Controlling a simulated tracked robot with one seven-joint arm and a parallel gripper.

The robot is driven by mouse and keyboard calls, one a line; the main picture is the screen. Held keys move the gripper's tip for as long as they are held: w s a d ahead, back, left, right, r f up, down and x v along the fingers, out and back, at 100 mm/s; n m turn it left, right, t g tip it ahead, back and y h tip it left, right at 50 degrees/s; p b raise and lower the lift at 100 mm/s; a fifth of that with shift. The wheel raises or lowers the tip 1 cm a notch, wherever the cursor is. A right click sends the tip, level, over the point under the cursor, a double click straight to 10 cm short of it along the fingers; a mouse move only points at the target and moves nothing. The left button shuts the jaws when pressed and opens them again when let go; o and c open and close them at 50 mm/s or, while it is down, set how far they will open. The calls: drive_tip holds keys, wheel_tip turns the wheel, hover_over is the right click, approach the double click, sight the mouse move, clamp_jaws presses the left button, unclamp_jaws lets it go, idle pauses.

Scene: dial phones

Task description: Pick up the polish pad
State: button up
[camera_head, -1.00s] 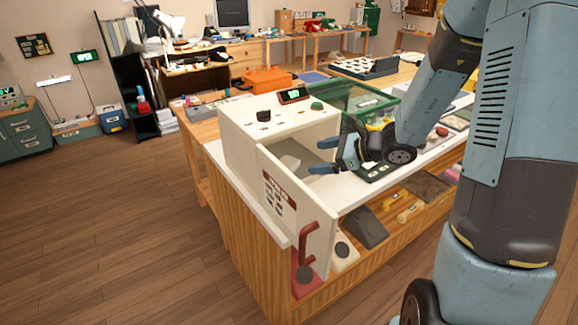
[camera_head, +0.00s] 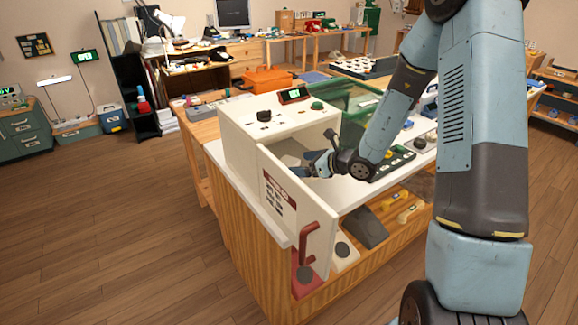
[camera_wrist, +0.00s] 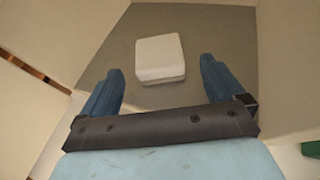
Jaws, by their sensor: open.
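A white block with rounded edges, which looks like the polish pad (camera_wrist: 160,58), lies on the grey floor inside a cream box-shaped machine (camera_head: 247,140). The machine's front door (camera_head: 290,212) stands open. My gripper (camera_head: 309,165) is at the machine's opening, behind the open door, fingers pointing in. In the wrist view its two blue fingers are spread and empty, with the pad ahead and roughly centred between them. The pad appears apart from the fingers. In the head view the door and my gripper hide much of the interior.
The machine's side walls rise close on both sides in the wrist view. The door with its red handle (camera_head: 309,243) juts over the counter's front edge. A green transparent bin (camera_head: 345,105) stands right of the machine. The wooden floor (camera_head: 110,230) at left is clear.

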sight(294, 163)
drive_tip(key=shift+x, duration=2.75)
drive_tip(key=shift+r, duration=0.1)
drive_tip(key=shift+c, duration=0.2)
drive_tip(key=c, duration=1.1)
